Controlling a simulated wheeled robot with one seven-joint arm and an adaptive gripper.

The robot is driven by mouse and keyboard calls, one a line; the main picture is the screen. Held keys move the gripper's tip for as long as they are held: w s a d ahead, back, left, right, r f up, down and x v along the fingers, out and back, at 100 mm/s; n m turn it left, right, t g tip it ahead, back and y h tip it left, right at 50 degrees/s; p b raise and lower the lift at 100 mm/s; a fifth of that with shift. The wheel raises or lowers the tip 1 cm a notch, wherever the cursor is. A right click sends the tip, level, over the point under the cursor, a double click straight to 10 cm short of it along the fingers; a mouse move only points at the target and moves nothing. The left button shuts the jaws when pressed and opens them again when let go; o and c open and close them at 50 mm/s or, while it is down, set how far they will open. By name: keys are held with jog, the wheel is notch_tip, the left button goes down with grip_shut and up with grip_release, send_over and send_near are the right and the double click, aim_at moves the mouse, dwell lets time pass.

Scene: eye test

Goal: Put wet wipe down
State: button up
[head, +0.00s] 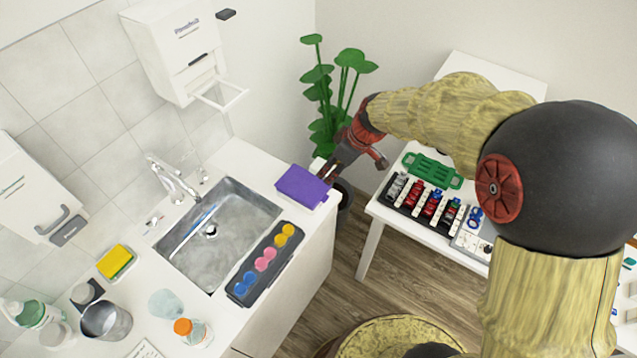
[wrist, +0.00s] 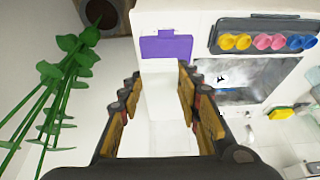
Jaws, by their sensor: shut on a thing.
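The wet wipe appears to be the plain white, block-like piece (wrist: 161,90) between my fingers in the wrist view. My gripper (wrist: 158,74) is shut on it, with one finger along each side. In the head view my gripper (head: 334,170) is at the counter's far right corner, and a small part of the white piece (head: 318,164) shows beside the fingertips. A flat purple item (head: 301,186) lies on the counter close by; it also shows just beyond the white piece in the wrist view (wrist: 166,47). I cannot tell whether the white piece touches the counter.
The white counter (head: 246,159) holds a sink (head: 215,235) and a dark tray of coloured cups (head: 240,288). A green plant (head: 320,90) stands behind my gripper.

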jog(key=a+f, duration=0.1)
jog(key=f, duration=0.1)
jog(key=w+a+f, duration=0.1)
jog(key=a+f, duration=0.1)
jog(key=shift+a+f+b, duration=0.15)
jog(key=shift+f+b, duration=0.1)
jog(key=shift+f, duration=0.7)
jog(key=shift+a+f+b, duration=0.15)
jog(key=shift+f+b, duration=0.05)
jog(key=shift+f, duration=0.7)
jog(key=shift+f+b, duration=0.6)
jog(key=shift+b, duration=0.3)
jog(key=o, duration=1.1)
